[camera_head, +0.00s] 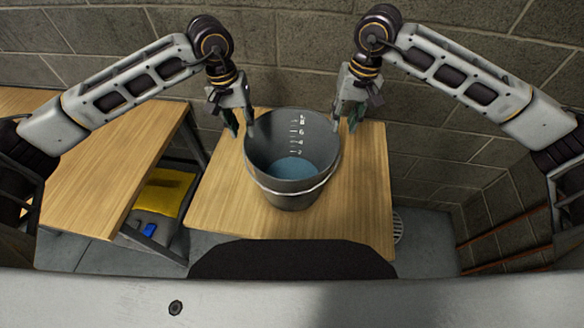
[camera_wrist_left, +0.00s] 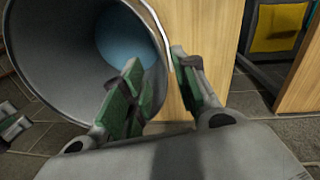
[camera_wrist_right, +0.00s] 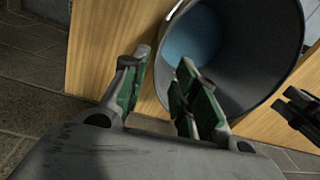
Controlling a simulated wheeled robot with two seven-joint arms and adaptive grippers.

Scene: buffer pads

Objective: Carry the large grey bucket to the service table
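The large grey bucket (camera_head: 292,188) stands upright on a wooden table (camera_head: 218,200), with pale measuring marks on its inner wall and a blue surface low inside. It also shows in the left wrist view (camera_wrist_left: 62,50) and right wrist view (camera_wrist_right: 255,45). My left gripper (camera_head: 241,128) is at the bucket's left rim, and my right gripper (camera_head: 346,120) is at its right rim. Each is open, with one finger over the bucket's inside and the other outside. A gap shows between the fingers; whether they touch the rim I cannot tell.
Another wooden table (camera_head: 95,190) stands to the left, across a narrow gap. A yellow item (camera_head: 163,192) and a small blue item (camera_head: 150,230) lie low beside it. A block wall (camera_head: 290,60) is close behind. A round floor grate (camera_head: 398,228) lies right of the bucket's table.

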